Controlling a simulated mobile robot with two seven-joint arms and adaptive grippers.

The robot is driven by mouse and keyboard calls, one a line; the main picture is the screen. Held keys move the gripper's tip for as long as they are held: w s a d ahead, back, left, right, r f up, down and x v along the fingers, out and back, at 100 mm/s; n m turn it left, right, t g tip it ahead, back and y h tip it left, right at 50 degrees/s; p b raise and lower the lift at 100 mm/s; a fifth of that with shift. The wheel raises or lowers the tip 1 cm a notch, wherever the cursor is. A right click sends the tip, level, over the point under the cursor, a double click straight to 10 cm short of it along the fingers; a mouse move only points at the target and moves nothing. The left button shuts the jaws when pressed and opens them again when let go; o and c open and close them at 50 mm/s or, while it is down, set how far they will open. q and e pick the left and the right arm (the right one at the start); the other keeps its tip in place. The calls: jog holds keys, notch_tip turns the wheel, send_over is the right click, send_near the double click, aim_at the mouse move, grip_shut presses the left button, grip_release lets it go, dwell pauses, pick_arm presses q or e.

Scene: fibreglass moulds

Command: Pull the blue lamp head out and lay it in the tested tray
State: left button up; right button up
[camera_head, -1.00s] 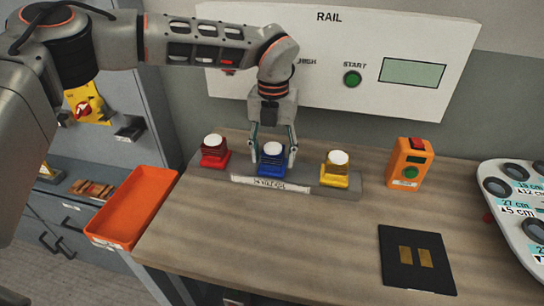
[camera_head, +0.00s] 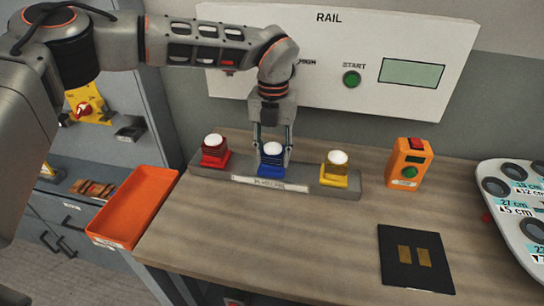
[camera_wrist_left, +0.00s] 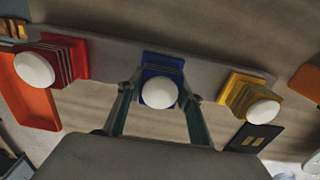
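The blue lamp head (camera_head: 271,158), with a white dome, sits upright in the middle of a grey rail block (camera_head: 318,184). A red lamp head (camera_head: 214,152) stands to its left and a yellow one (camera_head: 337,170) to its right. My left gripper (camera_head: 273,150) points down from above, its two fingers closed in on both sides of the blue head. In the left wrist view the fingers (camera_wrist_left: 160,95) flank the blue lamp head (camera_wrist_left: 160,87) closely. An orange tray (camera_head: 107,239) lies at the left; its label is unreadable. My right gripper is out of view.
An orange box with a green button (camera_head: 409,166) stands right of the rail block. A black pad (camera_head: 396,269) lies at the front right. A white panel marked RAIL (camera_head: 330,85) is behind. The wooden top (camera_head: 260,240) is clear in front.

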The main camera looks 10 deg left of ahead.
aim_at(273, 145)
pick_arm(q)
jog(key=shift+r, duration=0.15)
jog(key=shift+r+p, duration=0.3)
jog(key=shift+p, duration=0.05)
jog(key=shift+r+p, duration=1.1)
jog(key=shift+r, duration=0.4)
jog(key=shift+r+p, duration=0.75)
jog(key=shift+r, duration=0.35)
